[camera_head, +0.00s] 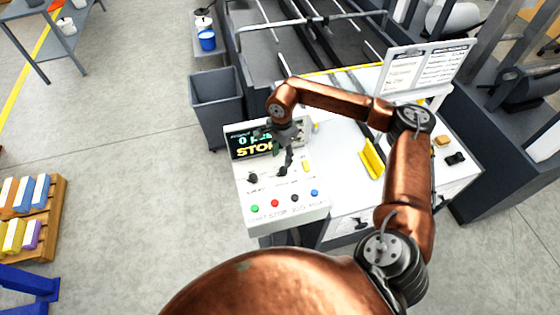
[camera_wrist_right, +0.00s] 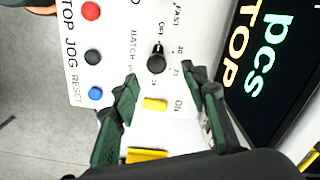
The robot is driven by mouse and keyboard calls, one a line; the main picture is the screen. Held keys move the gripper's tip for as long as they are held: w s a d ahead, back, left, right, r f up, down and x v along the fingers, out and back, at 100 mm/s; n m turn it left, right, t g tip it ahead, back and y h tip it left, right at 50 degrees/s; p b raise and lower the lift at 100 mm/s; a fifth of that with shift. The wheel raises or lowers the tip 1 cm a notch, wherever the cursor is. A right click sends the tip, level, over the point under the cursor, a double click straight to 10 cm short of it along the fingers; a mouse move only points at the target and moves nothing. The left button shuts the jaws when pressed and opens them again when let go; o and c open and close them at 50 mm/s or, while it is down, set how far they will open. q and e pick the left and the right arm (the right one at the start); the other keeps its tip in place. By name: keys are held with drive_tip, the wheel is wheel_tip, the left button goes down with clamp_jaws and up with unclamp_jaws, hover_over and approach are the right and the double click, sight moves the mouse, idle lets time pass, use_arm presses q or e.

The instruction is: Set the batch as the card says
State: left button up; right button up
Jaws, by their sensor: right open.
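The control panel (camera_head: 285,190) has a screen (camera_head: 252,143) showing a "0" count and "STOP". The black batch knob (camera_wrist_right: 156,64) stands on the panel in the right wrist view, and its pointer appears to be toward the "OFF" mark. My right gripper (camera_wrist_right: 160,80) is open, its green fingertips spread just short of the knob, with nothing between them. In the head view the right gripper (camera_head: 287,156) hangs over the panel's upper middle and partly covers the screen. The white card (camera_head: 425,70) stands behind at the right; its print is too small to read. My left gripper is not in view.
Green (camera_head: 254,209), red (camera_head: 274,203), black (camera_head: 294,198) and blue (camera_head: 314,193) buttons line the panel's front. A second black knob (camera_head: 252,178) is at the left. A grey bin (camera_head: 215,100) stands behind the panel.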

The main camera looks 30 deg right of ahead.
sight(284, 169)
drive_tip(key=f, duration=0.3)
drive_tip(key=f+p, duration=0.1)
drive_tip(key=f, duration=0.1)
drive_tip(key=shift+s+d, duration=0.3)
drive_tip(key=shift+s, duration=0.1)
drive_tip(key=shift+f, duration=0.9)
drive_tip(key=shift+w, duration=0.1)
drive_tip(key=c, duration=0.7)
clamp_jaws()
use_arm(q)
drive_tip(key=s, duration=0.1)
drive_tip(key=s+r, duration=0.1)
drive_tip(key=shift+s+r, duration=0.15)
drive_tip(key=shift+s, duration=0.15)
